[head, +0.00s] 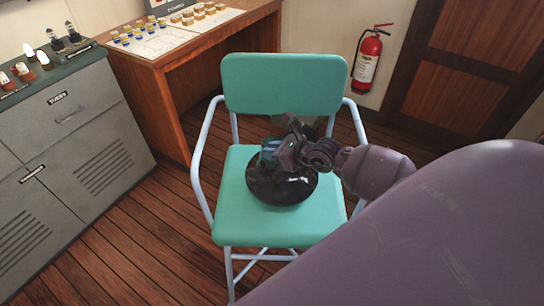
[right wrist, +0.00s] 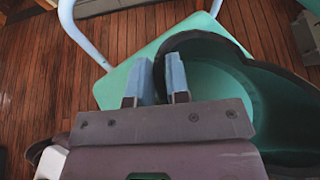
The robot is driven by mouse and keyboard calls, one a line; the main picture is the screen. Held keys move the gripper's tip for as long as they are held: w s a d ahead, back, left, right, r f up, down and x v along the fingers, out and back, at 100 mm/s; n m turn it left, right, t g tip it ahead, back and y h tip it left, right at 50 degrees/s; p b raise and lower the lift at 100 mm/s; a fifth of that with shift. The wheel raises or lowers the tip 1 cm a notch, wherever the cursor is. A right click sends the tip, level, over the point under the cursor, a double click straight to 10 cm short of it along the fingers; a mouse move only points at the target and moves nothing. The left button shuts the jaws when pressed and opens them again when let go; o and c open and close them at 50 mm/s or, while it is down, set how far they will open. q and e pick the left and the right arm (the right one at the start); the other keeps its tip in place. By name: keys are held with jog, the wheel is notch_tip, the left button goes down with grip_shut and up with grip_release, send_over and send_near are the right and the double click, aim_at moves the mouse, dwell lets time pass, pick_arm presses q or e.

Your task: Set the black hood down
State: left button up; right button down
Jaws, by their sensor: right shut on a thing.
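The black hood (head: 283,186) is a glossy dark round piece over the seat of the green chair (head: 232,222). My right gripper (head: 270,152) is at the hood's far upper side and shut on it. In the right wrist view the two blue-grey fingers (right wrist: 161,78) stand a little apart, and the hood's dark curved edge (right wrist: 222,38) runs from them to the right. Green shows inside that edge. I cannot tell whether the hood's underside touches the seat. My left gripper is not in view.
The chair has pale blue tube armrests (head: 201,150) on both sides and a green backrest (head: 284,84). A grey cabinet (head: 70,130) stands at the left, a wooden desk (head: 165,85) behind it. A fire extinguisher (head: 367,62) hangs on the back wall.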

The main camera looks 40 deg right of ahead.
notch_tip(320, 180, down, 2)
jog(key=shift+f, duration=0.1)
jog(key=c, duration=1.1)
grip_release()
jog(key=shift+f, duration=0.1)
jog(key=shift+s, duration=0.1)
jog(key=v, duration=1.2)
jog(key=s+a+f+n+h, duration=0.1)
jog(key=s+a+f+n, duration=0.2)
jog(key=n, duration=0.7)
jog(key=s+a+f+n+h, duration=0.2)
jog(key=s+a+f+n, duration=0.1)
jog(key=n, duration=0.8)
jog(key=s+a+f+n+h, duration=0.2)
jog(key=s+a+f+n, duration=0.2)
jog(key=n, duration=0.7)
notch_tip(320, 180, down, 2)
jog(key=shift+s+f+g, duration=0.15)
jog(key=shift+f+g, duration=0.05)
jog(key=shift+g, duration=0.1)
